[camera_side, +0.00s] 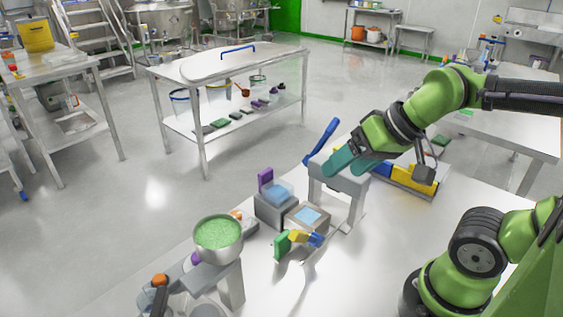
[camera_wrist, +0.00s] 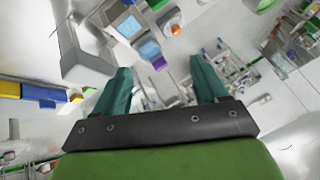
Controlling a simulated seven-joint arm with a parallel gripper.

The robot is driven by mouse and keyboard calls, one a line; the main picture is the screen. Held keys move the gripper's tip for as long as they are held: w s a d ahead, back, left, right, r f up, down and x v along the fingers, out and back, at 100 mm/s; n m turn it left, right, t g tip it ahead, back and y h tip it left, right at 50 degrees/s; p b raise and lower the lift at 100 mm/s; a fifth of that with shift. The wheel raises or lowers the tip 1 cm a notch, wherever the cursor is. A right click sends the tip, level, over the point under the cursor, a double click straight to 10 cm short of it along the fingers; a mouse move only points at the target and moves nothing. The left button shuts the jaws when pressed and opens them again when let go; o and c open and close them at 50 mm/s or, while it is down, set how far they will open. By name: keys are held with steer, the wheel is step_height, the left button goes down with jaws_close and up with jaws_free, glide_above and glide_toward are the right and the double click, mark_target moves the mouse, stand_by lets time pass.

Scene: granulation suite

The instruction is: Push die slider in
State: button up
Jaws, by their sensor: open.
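No part is clearly recognisable as the die slider. A grey press frame (camera_side: 341,186) with a blue lever (camera_side: 320,141) stands on the white table. To its left are a grey box with a pale blue top (camera_side: 277,207) and a box with a blue square on top (camera_side: 307,216). A purple tab (camera_side: 265,179) rises behind the first box. A green, yellow and blue piece (camera_side: 296,239) sits before the second. My gripper (camera_side: 343,163), with teal fingers, is at the top of the press frame; contact is unclear. In the wrist view my gripper (camera_wrist: 162,78) is open and empty, the frame (camera_wrist: 86,58) to its left.
A bowl of green granules (camera_side: 218,238) stands on a grey stand at the front left. The white table (camera_side: 375,255) is clear at front right. A side table (camera_side: 230,64) stands beyond a floor gap.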

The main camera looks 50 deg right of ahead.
mark_target(317, 211)
steer(key=shift+a+f, duration=0.15)
steer(key=shift+f, duration=0.05)
steer(key=shift+c, duration=1.2)
steer(key=shift+w+a+f+n+g+h, duration=0.5)
steer(key=shift+w+a+f+n+g, duration=0.5)
steer(key=shift+w+a+f+g, duration=1.1)
steer(key=shift+w+a+f+n+g+h, duration=0.55)
steer(key=shift+w+a+n+g, duration=0.7)
steer(key=shift+w, duration=1.6)
steer(key=shift+m+g, duration=0.25)
steer(key=f, duration=1.6)
steer(key=shift+d, duration=0.25)
jaws_close()
steer(key=d, duration=1.2)
steer(key=shift+d, duration=0.35)
